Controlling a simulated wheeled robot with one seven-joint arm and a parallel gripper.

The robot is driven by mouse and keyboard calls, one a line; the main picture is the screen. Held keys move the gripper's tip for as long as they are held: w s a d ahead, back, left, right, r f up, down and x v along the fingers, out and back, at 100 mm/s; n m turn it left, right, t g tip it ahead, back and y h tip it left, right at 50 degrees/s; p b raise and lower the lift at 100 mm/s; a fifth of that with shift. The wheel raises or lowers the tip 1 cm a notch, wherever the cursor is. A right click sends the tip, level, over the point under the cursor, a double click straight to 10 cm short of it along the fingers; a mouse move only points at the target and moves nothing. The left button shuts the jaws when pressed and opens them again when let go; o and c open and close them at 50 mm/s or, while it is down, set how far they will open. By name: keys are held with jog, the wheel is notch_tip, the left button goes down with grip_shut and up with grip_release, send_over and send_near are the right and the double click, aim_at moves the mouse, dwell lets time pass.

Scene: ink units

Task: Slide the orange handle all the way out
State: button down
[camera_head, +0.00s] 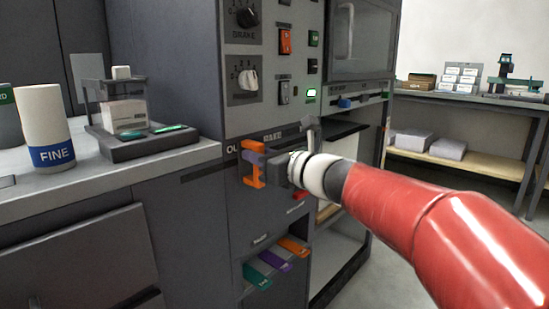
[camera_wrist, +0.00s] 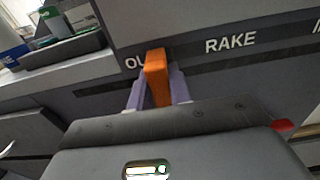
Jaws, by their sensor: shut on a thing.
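In the wrist view the orange handle (camera_wrist: 156,75) rises between the two pale purple fingers. My gripper (camera_head: 262,160) reaches in from the right and is shut on the handle. In the wrist view my gripper (camera_wrist: 158,92) has one finger on each side of it. The handle's lower part is hidden behind the gripper body there.
Teal (camera_head: 256,276), purple (camera_head: 276,261) and orange (camera_head: 293,246) tabs stick out lower on the machine. A red piece (camera_head: 300,194) sits right of the gripper. A counter (camera_head: 100,180) with a white FINE canister (camera_head: 43,125) is at left. Open floor lies at right.

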jog(key=s+a+b, duration=0.1)
jog(key=s+a, duration=0.2)
jog(key=s+a+b, duration=0.1)
jog(key=s+a, duration=0.1)
jog(key=s, duration=0.2)
jog(key=s+a+b, duration=0.1)
jog(key=s+a, duration=0.2)
jog(key=s, duration=0.1)
jog(key=shift+s+a, duration=0.1)
jog(key=shift+a, duration=0.25)
jog(key=c, duration=1.3)
grip_release()
jog(key=shift+s+a, duration=0.1)
jog(key=shift+s+d, duration=0.2)
jog(key=shift+d, duration=0.25)
jog(key=v, duration=0.6)
jog(key=shift+s+d, duration=0.3)
